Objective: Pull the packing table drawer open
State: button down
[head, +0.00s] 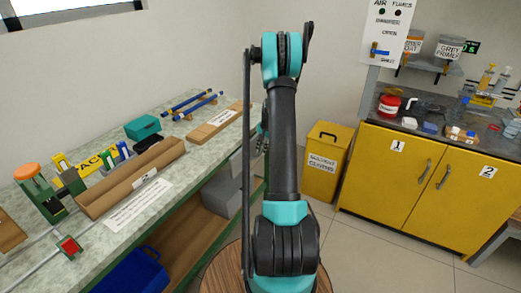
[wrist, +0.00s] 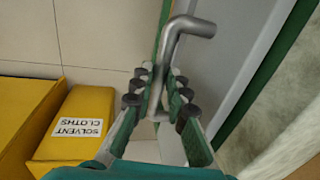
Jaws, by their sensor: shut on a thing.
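The packing table (head: 160,207) runs along the left wall in the head view, with a pale speckled top and green frame. Grey units (head: 222,188) sit under its far end. In the wrist view a bent metal handle (wrist: 186,24) stands out beside a grey panel (wrist: 228,48), which looks like the drawer front. My gripper (wrist: 158,95) is around the handle's lower part, its dark-padded fingers shut on it. In the head view my own arm hides most of the gripper and the handle. How far the drawer is open I cannot tell.
A yellow solvent cloths bin (head: 327,165) stands beyond my arm. Yellow cabinets (head: 405,175) line the right. The tabletop holds a cardboard tray (head: 130,178), a teal box (head: 142,128) and blue rods (head: 190,104). Tiled floor (head: 385,250) is clear in front of the cabinets.

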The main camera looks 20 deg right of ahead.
jog(key=s+d, duration=1.5)
jog(key=s, duration=0.4)
jog(key=shift+s+d, duration=0.15)
jog(key=shift+s, duration=0.15)
jog(key=c, duration=1.5)
grip_release()
jog(key=r, duration=0.4)
jog(key=s+d+r, duration=0.1)
jog(key=r, duration=0.3)
jog(key=s+r, duration=0.1)
jog(key=r, duration=0.2)
jog(key=shift+d+r, duration=0.2)
jog(key=shift+r, duration=0.2)
jog(key=shift+w, duration=0.1)
